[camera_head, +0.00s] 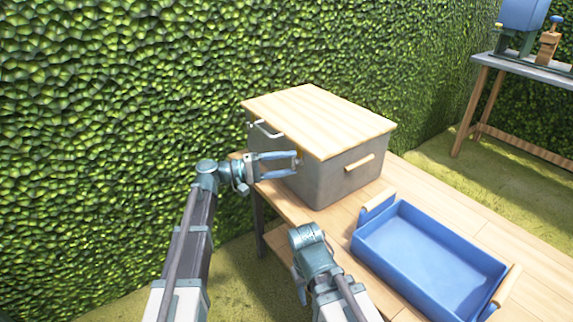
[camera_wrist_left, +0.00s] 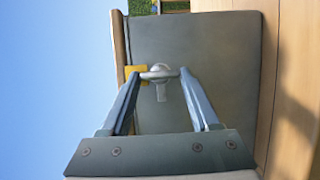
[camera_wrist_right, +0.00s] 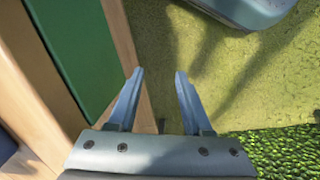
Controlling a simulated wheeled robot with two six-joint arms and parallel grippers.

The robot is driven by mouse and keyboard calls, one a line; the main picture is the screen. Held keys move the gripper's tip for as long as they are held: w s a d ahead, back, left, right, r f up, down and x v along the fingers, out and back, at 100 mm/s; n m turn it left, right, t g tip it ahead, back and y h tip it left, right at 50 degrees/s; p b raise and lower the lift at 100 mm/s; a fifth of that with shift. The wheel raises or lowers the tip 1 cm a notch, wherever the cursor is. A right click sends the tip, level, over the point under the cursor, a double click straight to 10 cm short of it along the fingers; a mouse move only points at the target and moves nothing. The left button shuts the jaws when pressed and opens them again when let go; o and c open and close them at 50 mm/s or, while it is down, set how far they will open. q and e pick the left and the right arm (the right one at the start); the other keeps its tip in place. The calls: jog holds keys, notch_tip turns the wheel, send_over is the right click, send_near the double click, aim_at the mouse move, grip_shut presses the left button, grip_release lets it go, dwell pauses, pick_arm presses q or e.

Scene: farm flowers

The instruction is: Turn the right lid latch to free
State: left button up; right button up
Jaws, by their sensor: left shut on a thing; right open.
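A grey box (camera_head: 335,178) with a pale wooden lid (camera_head: 318,115) stands on the wooden table. A small grey metal latch (camera_wrist_left: 160,72) with a yellow plate (camera_wrist_left: 136,75) sits at the lid's edge on the box wall. My left gripper (camera_head: 298,162) reaches the box from the left, just below the lid. In the left wrist view its fingertips (camera_wrist_left: 159,73) are shut on the latch, one on each side. My right gripper (camera_wrist_right: 155,75) is open and empty, pointing down over the ground beside the table. Its fingers are mostly hidden in the head view.
A blue tray (camera_head: 432,262) with wooden handles lies on the table (camera_head: 480,218) right of the box. A hedge (camera_head: 110,110) closes the back. Another table (camera_head: 535,71) stands far right.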

pick_arm(q)
jog(key=o, duration=1.4)
jog(key=shift+c, duration=0.2)
jog(key=shift+a, duration=0.1)
jog(key=v, duration=1.3)
jog(key=shift+a, duration=0.35)
jog(key=shift+f, duration=0.15)
